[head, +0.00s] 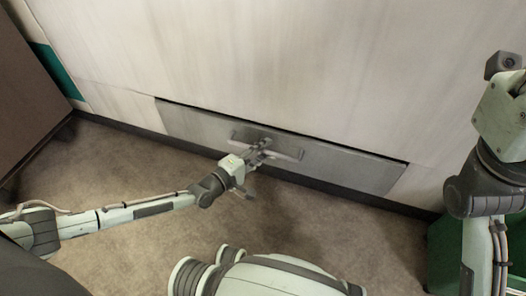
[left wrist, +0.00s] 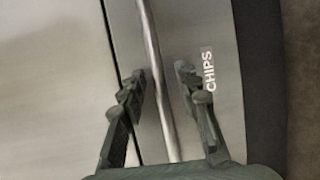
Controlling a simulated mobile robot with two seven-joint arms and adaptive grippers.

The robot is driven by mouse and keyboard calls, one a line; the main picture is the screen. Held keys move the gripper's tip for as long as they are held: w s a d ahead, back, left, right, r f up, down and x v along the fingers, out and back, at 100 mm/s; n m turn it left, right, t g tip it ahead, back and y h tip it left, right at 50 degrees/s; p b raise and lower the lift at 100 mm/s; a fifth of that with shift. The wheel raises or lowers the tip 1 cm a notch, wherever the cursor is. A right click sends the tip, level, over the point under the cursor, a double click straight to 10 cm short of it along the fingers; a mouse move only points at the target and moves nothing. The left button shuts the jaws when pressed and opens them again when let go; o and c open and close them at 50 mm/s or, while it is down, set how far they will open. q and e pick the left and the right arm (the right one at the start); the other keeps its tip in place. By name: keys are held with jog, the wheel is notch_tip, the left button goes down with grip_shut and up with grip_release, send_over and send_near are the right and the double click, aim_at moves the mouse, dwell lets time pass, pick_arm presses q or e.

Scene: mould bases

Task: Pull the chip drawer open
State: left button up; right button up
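The chip drawer (head: 350,165) is a wide grey metal front set low in a pale wall panel. It looks flush with the panel, with a thin dark gap along its top edge. A bar handle (head: 292,153) runs across its middle. In the left wrist view the drawer front (left wrist: 215,35) carries a white "CHIPS" label (left wrist: 209,70). My left gripper (head: 264,147) is at the handle. In the left wrist view its fingers (left wrist: 160,78) are spread, one on each side of the handle bar (left wrist: 151,38), with gaps between. My right gripper is out of view.
The pale wall panel (head: 300,60) rises above the drawer, and a dark plinth (head: 320,183) runs below it. Bare brown floor (head: 330,225) lies in front. A brown cabinet (head: 25,95) stands at left, and a green container (head: 440,255) at lower right.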

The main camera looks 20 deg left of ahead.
pick_arm(q)
grip_shut()
jog(key=shift+s, duration=0.1)
dwell(0.4)
